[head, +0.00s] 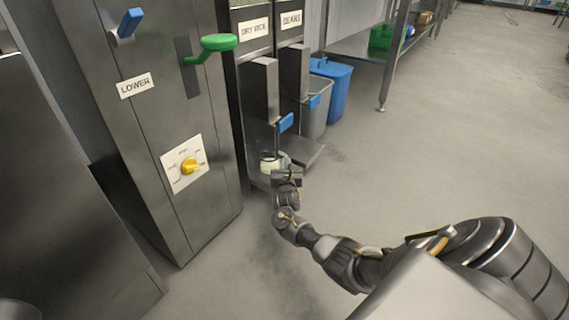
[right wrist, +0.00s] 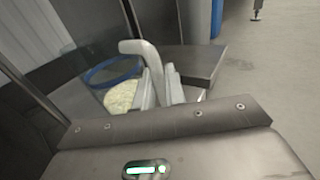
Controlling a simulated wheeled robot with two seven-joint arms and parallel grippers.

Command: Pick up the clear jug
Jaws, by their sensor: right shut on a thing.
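The clear jug (head: 269,161) stands at the foot of the dry rice dispenser, with pale rice inside. In the right wrist view the jug has a blue rim (right wrist: 112,70) and a light handle (right wrist: 140,48), and rice (right wrist: 121,97) shows in it. My right gripper (head: 284,169) is at the jug's near right side, and in the right wrist view its fingers (right wrist: 160,86) are shut on the handle. The jug's lower part is hidden in both views. My left gripper does not show.
The dry rice dispenser (head: 260,90) has a blue lever (head: 286,122). A second dispenser (head: 294,75) stands beside it. A metal ledge (right wrist: 190,62) is close right of the gripper. A grey bin (head: 315,108) and a blue bin (head: 333,88) stand behind. The floor (head: 440,150) on the right is clear.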

